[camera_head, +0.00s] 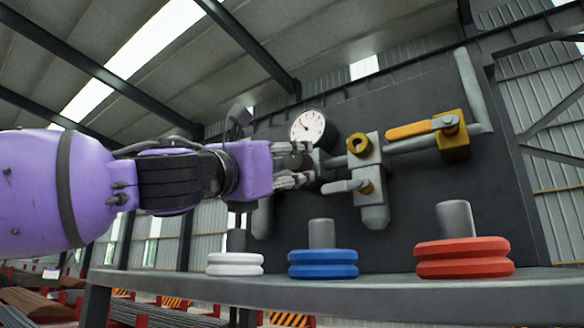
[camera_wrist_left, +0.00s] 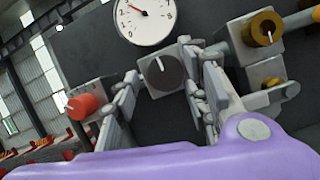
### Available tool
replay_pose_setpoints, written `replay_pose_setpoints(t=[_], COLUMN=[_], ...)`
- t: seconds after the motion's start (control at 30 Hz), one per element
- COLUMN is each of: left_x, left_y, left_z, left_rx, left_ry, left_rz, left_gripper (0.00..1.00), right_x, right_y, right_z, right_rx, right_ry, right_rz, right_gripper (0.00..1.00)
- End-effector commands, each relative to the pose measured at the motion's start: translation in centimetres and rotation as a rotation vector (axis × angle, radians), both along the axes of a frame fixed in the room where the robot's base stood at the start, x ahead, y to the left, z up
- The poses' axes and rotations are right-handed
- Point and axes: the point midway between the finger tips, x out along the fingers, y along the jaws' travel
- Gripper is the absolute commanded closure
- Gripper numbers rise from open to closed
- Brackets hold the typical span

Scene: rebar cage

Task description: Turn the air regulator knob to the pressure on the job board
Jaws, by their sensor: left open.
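The regulator knob (camera_wrist_left: 163,73) is dark and round with a white pointer line that leans slightly left of straight up in the left wrist view. My left gripper (camera_head: 302,165) is open, with its fingers on either side of the knob. I cannot tell whether they touch it. In the head view the fingers mostly hide the knob. The round white pressure gauge (camera_head: 308,127) sits above; it also shows in the left wrist view (camera_wrist_left: 145,18), its needle pointing to the upper left. Its exact reading is too small to tell. No job board is recognisable.
Right of the knob are a brass knob (camera_head: 359,145), a grey lever (camera_head: 345,186) and a yellow valve handle (camera_head: 410,130). A red knob (camera_wrist_left: 82,107) is at left in the wrist view. White (camera_head: 235,264), blue (camera_head: 323,264) and red (camera_head: 463,258) discs stand on the ledge below.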

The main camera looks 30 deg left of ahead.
Motion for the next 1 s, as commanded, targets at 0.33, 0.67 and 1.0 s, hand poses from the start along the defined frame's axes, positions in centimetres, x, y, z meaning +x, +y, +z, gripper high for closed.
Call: replay_pose_setpoints(t=[0.33,0.67,1.0], left_x=[0.0,-0.1,-0.1], left_y=[-0.1,0.1,0.4], left_z=[0.0,0.2,0.5], left_rx=[0.0,0.005,0.138], left_ry=[0.0,-0.003,-0.026], left_rz=[0.0,0.004,0.009], left_gripper=[0.64,0.97,0.97], right_x=[-1.7,-1.4,0.4], right_y=[-0.8,-0.9,-0.1], right_z=[-1.1,-0.7,0.8], right_rx=[-0.016,-0.018,-0.003], right_ry=[0.036,0.026,-0.007], right_rz=[0.008,0.008,0.008], right_gripper=[1.0,1.0,1.0])
